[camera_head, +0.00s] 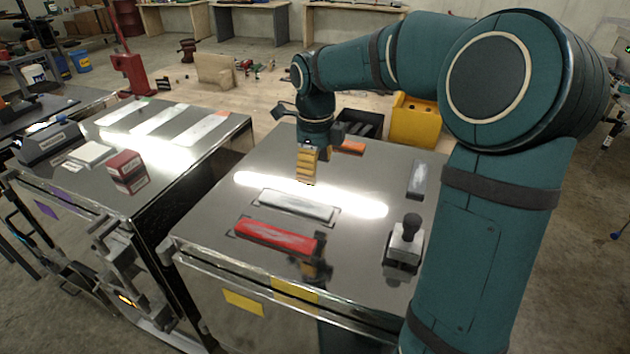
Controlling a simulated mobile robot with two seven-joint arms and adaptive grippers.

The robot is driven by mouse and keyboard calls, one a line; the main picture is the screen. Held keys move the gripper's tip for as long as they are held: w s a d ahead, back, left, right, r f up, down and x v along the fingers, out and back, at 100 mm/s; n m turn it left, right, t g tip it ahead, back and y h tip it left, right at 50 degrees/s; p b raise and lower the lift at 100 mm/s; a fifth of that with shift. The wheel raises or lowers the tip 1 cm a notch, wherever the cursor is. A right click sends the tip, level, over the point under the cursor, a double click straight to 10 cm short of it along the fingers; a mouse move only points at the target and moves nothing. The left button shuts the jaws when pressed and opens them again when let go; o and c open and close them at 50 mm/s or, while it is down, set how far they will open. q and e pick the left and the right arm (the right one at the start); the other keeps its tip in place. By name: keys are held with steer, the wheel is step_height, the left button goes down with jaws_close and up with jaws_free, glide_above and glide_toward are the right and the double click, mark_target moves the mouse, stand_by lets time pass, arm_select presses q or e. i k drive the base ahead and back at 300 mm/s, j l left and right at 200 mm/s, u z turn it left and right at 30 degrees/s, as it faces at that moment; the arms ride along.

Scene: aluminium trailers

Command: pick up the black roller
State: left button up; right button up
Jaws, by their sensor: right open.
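A hand tool with a black knob and black base (405,242) stands upright near the front right of the right trailer's shiny top. It is the likeliest black roller, but I cannot make out a roller on it. My left gripper is not in view.
A white bar (298,205) and a red bar (276,237) lie on the right trailer top. Behind my gripper are an orange piece (349,147), a dark bin (360,123) and a yellow bin (415,122). The left trailer holds a red box (127,172) and pale strips.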

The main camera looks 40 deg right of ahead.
mark_target(406, 245)
steer(key=k+j, duration=0.75)
steer(key=j, duration=0.2)
